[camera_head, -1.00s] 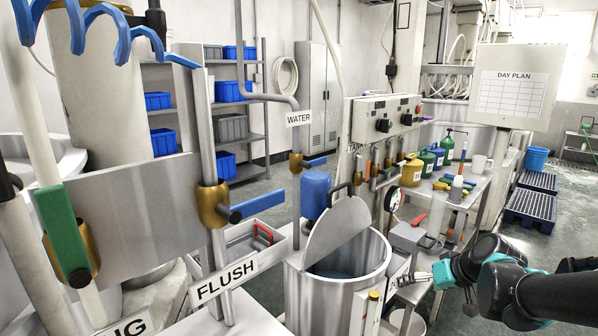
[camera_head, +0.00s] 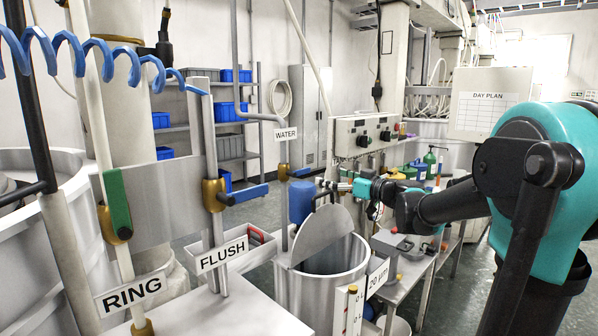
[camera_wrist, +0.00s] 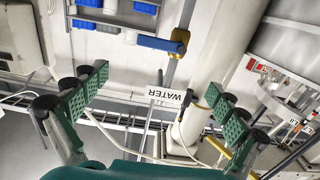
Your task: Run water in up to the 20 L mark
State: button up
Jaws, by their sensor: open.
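The WATER valve (camera_head: 283,172), brass with a blue lever (camera_head: 300,172), sits on a grey pipe beside the WATER sign (camera_head: 286,134). The lever points right, across the pipe. In the wrist view the valve (camera_wrist: 179,40) and lever (camera_wrist: 155,43) lie beyond my fingers, with nothing between them. My gripper (camera_head: 326,185) is open and empty, just right of the lever; its green pads stand wide apart in the wrist view (camera_wrist: 155,105). The steel tank (camera_head: 318,292) stands below with its half lid (camera_head: 325,240) raised; the water level inside is hidden. A yellow-topped gauge (camera_head: 348,312) stands at its front.
A blue cylinder (camera_head: 301,203) stands just below the valve, close to my gripper. FLUSH (camera_head: 221,256) and RING (camera_head: 133,292) signs and their valves are at the left. A control box (camera_head: 365,133) hangs behind my arm. A bench with bottles (camera_head: 430,158) is at the right.

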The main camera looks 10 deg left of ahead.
aim_at(302, 170)
jog(key=x, duration=1.3)
jog(key=shift+w, duration=0.1)
jog(key=shift+c, duration=0.6)
jog(key=c, duration=1.6)
jog(key=shift+s+a+r+n, duration=0.1)
jog(key=shift+r+n, duration=0.15)
jog(key=shift+n, duration=0.55)
jog(key=shift+s+a+r+n, duration=0.1)
jog(key=shift+r+n, duration=0.15)
jog(key=shift+n, duration=0.55)
jog(key=shift+s+a+r+n, duration=0.15)
jog(key=shift+r+n, duration=0.1)
jog(key=shift+n, duration=0.55)
jog(key=shift+d, duration=0.1)
jog(key=o, duration=1.7)
jog(key=shift+d, duration=0.1)
jog(key=v, duration=1.1)
jog(key=shift+s+d, duration=0.25)
jog(key=shift+s, duration=0.05)
